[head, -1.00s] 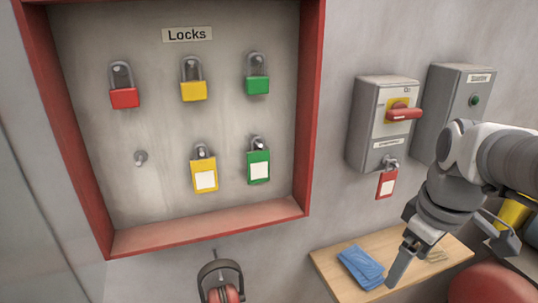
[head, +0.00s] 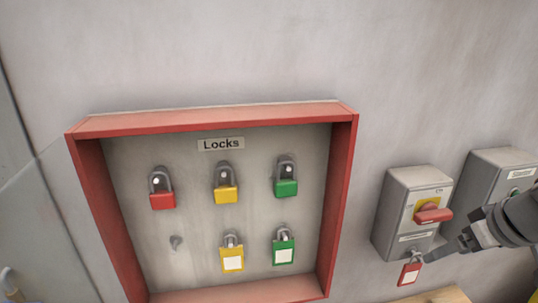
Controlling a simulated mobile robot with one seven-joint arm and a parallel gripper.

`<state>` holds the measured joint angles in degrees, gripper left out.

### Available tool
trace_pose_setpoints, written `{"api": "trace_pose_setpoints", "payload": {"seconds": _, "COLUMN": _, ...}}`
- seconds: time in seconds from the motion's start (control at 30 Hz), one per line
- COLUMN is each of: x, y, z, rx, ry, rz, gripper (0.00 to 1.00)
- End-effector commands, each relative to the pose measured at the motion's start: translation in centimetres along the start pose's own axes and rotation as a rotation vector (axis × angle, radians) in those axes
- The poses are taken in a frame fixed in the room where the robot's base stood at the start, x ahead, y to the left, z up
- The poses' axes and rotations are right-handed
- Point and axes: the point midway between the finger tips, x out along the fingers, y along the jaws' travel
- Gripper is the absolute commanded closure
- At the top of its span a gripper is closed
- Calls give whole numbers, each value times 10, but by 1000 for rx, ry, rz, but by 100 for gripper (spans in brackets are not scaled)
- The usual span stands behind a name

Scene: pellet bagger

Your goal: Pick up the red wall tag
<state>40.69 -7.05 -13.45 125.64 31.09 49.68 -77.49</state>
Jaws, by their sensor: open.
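The red wall tag (head: 409,273) has a white label and hangs from a small lock at the bottom of a grey switch box (head: 412,215) on the wall. My gripper (head: 430,256) comes in from the right edge, its dark fingers pointing left close beside the top of the tag. It is open. I cannot tell whether a finger touches the tag or its lock, and the finger gap is hard to see.
A red-framed lock board (head: 344,200) with several padlocks is on the wall at left; its lower-left peg (head: 176,243) is empty. A second grey box (head: 485,190) stands just behind my arm. A wooden shelf (head: 437,297) edges in below the tag.

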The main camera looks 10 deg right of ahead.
Motion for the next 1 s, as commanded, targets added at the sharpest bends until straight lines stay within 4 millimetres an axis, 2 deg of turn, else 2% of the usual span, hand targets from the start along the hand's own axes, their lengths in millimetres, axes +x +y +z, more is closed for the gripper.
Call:
{"api": "trace_pose_setpoints", "payload": {"seconds": 0.07, "x": 2, "y": 0, "z": -2, "rx": 11, "ry": 8, "rz": 1, "gripper": 5}}
{"api": "trace_pose_setpoints", "payload": {"seconds": 0.13, "x": 12, "y": 1, "z": -2, "rx": 14, "ry": 9, "rz": 2, "gripper": 5}}
{"api": "trace_pose_setpoints", "payload": {"seconds": 0.4, "x": 72, "y": 0, "z": -1, "rx": 13, "ry": 7, "rz": 0, "gripper": 5}}
{"api": "trace_pose_setpoints", "payload": {"seconds": 0.6, "x": 108, "y": 0, "z": -2, "rx": 13, "ry": 8, "rz": 1, "gripper": 5}}
{"api": "trace_pose_setpoints", "payload": {"seconds": 0.87, "x": 125, "y": 0, "z": -4, "rx": 12, "ry": 9, "rz": 2, "gripper": 5}}
{"api": "trace_pose_setpoints", "payload": {"seconds": 1.0, "x": 145, "y": 0, "z": -2, "rx": 14, "ry": 7, "rz": 0, "gripper": 5}}
